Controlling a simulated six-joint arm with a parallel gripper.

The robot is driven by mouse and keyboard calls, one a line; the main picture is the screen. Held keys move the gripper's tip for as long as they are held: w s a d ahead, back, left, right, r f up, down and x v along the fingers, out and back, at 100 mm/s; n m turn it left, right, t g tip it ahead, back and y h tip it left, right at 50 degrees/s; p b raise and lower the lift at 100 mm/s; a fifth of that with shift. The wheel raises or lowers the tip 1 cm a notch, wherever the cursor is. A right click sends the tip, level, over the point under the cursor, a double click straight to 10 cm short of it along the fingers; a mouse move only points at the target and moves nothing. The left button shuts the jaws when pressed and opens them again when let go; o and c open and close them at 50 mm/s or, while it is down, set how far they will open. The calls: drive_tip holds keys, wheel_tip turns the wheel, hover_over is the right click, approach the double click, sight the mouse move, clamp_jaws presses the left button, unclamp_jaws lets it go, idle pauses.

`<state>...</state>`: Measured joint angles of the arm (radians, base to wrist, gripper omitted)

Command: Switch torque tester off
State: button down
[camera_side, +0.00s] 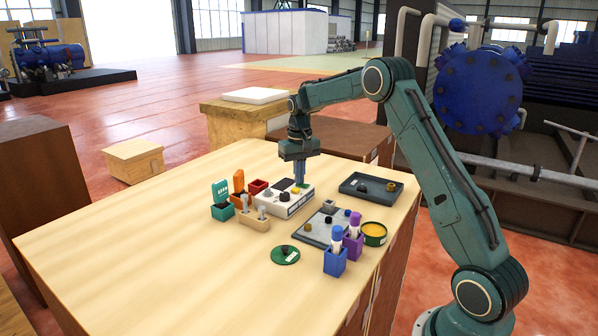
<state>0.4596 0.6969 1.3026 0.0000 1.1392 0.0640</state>
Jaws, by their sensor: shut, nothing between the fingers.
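A white box-shaped device (284,207) stands near the middle of the wooden table, with a dark panel, a dark knob and small coloured parts on its top; it looks like the torque tester. My gripper (300,184) is shut and empty, pointing straight down over the device's right rear part, close to its top. A small green spot shows right at the fingertips. I cannot tell whether the fingers touch it. The fingers hide part of the device's top, and the switch position is too small to read.
Left of the device stand a teal open box (222,208), an orange holder (238,184), a red box (258,187) and a wooden block (254,221). Right are a dark tray (371,188), a grey plate (318,232), blue (335,262) and purple holders (353,245). The table's left front is clear.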

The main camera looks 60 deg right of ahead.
drive_tip(key=shift+f, duration=0.1)
drive_tip(key=shift+r, duration=3.5)
drive_tip(key=s+a+r+n+t, duration=0.3)
drive_tip(key=s+a+r, duration=0.8)
drive_tip(key=s+a, duration=0.4)
drive_tip(key=s+a+f+n+t, duration=0.1)
drive_tip(key=s+a, duration=0.3)
drive_tip(key=s, duration=0.4)
drive_tip(key=s+a+f+n+t, duration=0.1)
drive_tip(key=s+a+f, duration=0.3)
drive_tip(key=s, duration=0.4)
drive_tip(key=shift+s+a+f+n+t, duration=0.15)
drive_tip(key=shift+s+a+n+t, duration=0.25)
drive_tip(key=shift+a, duration=0.4)
